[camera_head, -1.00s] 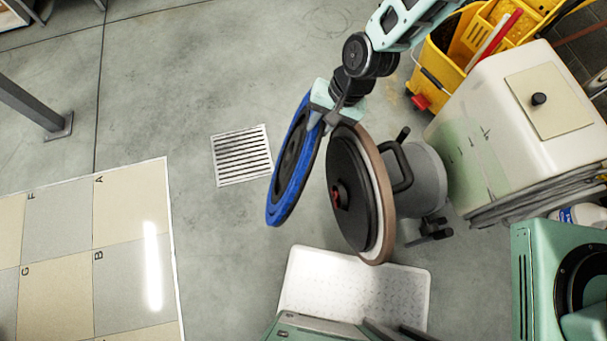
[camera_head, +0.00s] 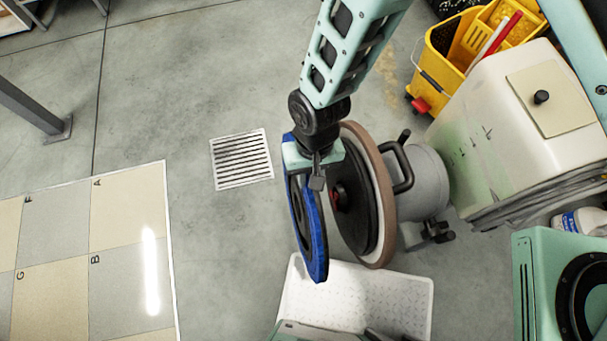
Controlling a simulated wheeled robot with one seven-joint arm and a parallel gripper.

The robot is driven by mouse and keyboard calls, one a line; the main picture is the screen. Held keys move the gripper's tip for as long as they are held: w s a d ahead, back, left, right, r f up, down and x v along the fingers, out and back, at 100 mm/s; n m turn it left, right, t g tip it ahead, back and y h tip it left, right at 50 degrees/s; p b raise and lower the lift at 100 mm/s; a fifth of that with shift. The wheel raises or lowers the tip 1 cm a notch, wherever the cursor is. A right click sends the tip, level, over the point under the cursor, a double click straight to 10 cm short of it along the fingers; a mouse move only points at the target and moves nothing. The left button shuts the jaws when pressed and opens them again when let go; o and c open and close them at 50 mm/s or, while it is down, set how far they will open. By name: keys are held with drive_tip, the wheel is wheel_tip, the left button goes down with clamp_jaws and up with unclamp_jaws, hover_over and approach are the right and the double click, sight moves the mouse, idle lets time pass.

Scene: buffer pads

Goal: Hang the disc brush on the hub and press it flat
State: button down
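The disc brush (camera_head: 316,235) is a dark disc with a blue bristle rim. My gripper (camera_head: 303,162) is at its upper edge and appears shut on it, holding it nearly upright; the fingertips are partly hidden. The hub (camera_head: 341,197) is a dark centre with a red part on the black disc face of the grey floor machine (camera_head: 428,180). That face has a white and brown rim (camera_head: 372,170). The brush is left of and in front of the hub, and a gap shows between them.
A white textured tray (camera_head: 400,300) lies under the brush and machine. A cream tank (camera_head: 500,130), a yellow mop bucket (camera_head: 440,60) and a bottle (camera_head: 585,220) stand to the right. Open floor with a drain grate (camera_head: 241,159) and tiles (camera_head: 120,250) lies left.

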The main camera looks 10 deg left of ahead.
drive_tip(key=d, duration=0.1)
drive_tip(key=w+d, duration=0.1)
drive_tip(key=d, duration=0.1)
drive_tip(key=w+d, duration=0.1)
drive_tip(key=d, duration=0.1)
drive_tip(key=shift+w+f, duration=0.2)
drive_tip(key=shift+d, duration=0.1)
drive_tip(key=shift+w+d+r, duration=0.2)
drive_tip(key=shift+d+r, duration=0.05)
drive_tip(key=shift+d, duration=0.15)
idle(0.6)
drive_tip(key=shift+w+d+f, duration=0.1)
drive_tip(key=shift+w+d, duration=0.15)
drive_tip(key=shift+d, duration=0.35)
drive_tip(key=shift+w+d+p, duration=0.15)
drive_tip(key=shift+d+p, duration=0.1)
drive_tip(key=shift+p, duration=0.1)
idle(0.4)
